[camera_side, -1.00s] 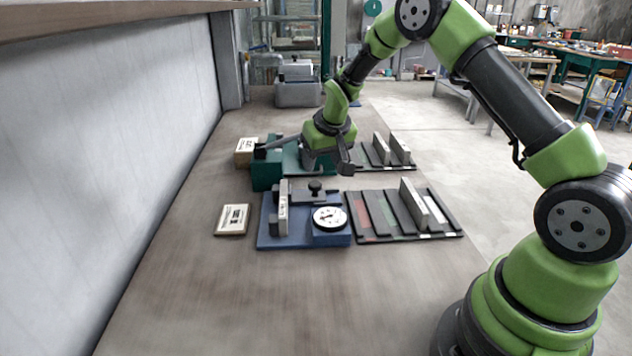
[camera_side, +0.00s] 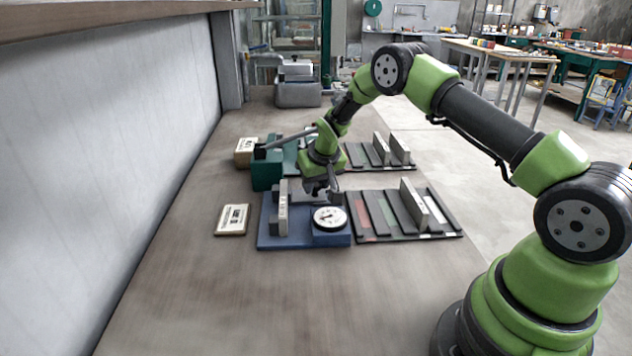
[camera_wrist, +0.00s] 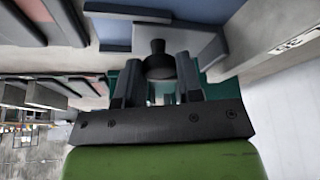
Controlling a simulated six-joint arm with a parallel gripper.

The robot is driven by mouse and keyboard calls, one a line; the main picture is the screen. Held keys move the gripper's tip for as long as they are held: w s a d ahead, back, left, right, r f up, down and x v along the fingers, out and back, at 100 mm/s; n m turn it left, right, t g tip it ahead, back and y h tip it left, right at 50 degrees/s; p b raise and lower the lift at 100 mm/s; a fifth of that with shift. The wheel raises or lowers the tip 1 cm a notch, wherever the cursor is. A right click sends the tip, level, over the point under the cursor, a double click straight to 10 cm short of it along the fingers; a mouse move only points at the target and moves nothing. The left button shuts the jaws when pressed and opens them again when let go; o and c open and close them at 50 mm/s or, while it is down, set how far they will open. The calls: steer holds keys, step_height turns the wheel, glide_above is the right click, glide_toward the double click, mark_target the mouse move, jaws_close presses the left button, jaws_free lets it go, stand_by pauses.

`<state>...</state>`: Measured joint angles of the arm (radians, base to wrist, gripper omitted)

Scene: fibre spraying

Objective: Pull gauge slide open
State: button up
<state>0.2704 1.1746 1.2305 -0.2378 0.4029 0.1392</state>
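The gauge fixture has a blue base (camera_side: 270,238), with a white round dial (camera_side: 329,218) on a blue block at its right front. A pale upright block (camera_side: 283,206) stands at its left. My gripper (camera_side: 322,190) is over the back of this fixture, behind the dial, and covers the slide's black knob in the side view. In the wrist view the knob (camera_wrist: 158,62) stands on a grey slide bar (camera_wrist: 140,12). My fingers (camera_wrist: 158,75) are apart, one to each side of the knob, with small gaps visible. I cannot tell their exact height on it.
A dark rack with strips and a grey upright plate (camera_side: 413,204) lies right of the fixture. A green lever device (camera_side: 265,172) stands behind it, near a second rack (camera_side: 350,153). A labelled block (camera_side: 232,219) lies left. The front bench is clear.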

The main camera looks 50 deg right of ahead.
jaws_close()
steer(key=shift+s+d, duration=1.15)
steer(key=shift+s, duration=0.1)
steer(key=o, duration=0.6)
jaws_free()
steer(key=v, duration=1)
steer(key=shift+w, duration=0.1)
